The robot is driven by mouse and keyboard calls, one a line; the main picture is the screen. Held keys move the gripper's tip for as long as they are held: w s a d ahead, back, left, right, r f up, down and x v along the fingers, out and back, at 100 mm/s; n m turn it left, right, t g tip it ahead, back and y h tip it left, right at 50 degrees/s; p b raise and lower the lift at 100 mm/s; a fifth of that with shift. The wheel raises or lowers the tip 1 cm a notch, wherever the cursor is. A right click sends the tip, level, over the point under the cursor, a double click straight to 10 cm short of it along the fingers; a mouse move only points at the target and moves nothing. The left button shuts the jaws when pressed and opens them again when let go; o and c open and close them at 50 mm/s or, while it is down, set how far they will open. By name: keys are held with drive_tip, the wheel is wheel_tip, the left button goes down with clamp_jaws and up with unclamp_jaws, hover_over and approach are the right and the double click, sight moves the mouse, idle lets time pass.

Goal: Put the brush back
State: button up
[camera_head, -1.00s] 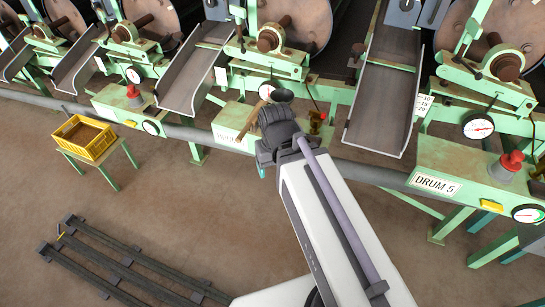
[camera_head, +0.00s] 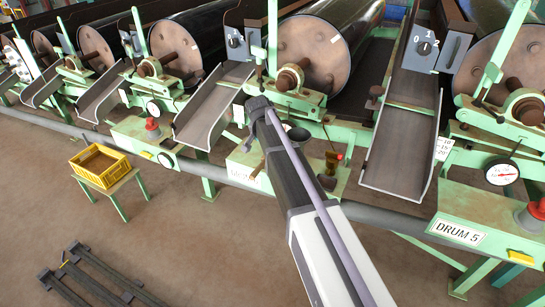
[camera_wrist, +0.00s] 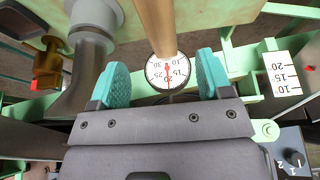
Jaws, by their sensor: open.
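In the wrist view a round wooden handle (camera_wrist: 157,28), which seems to be the brush's, comes down from the top edge and ends above the gap between my fingers. Its other end and any bristles are out of frame. My gripper (camera_wrist: 160,80) has two teal finger pads spread wide, one on each side of the handle's line. The pads look apart from the wood, with nothing between them. In the head view a tan bit of wood (camera_head: 258,169) shows left of my arm, by the drum label. My fingers are hidden there behind my wrist.
A pressure gauge (camera_wrist: 168,71) shows behind the handle's end. A grey funnel pipe (camera_wrist: 92,45) and a brass fitting (camera_wrist: 47,62) stand left of it. A sloping chute (camera_head: 405,135) is right of my arm. A yellow crate (camera_head: 101,165) sits on a stand at left.

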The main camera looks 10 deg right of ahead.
drive_tip(key=b+x, duration=0.8)
drive_tip(key=x, duration=0.2)
drive_tip(key=shift+f+b, duration=0.3)
drive_tip(key=shift+b, duration=0.1)
drive_tip(key=shift+r, duration=0.2)
drive_tip(key=c, duration=1.2)
wheel_tip(320, 180, up, 18)
drive_tip(key=p, duration=1.9)
drive_tip(key=shift+r, duration=0.25)
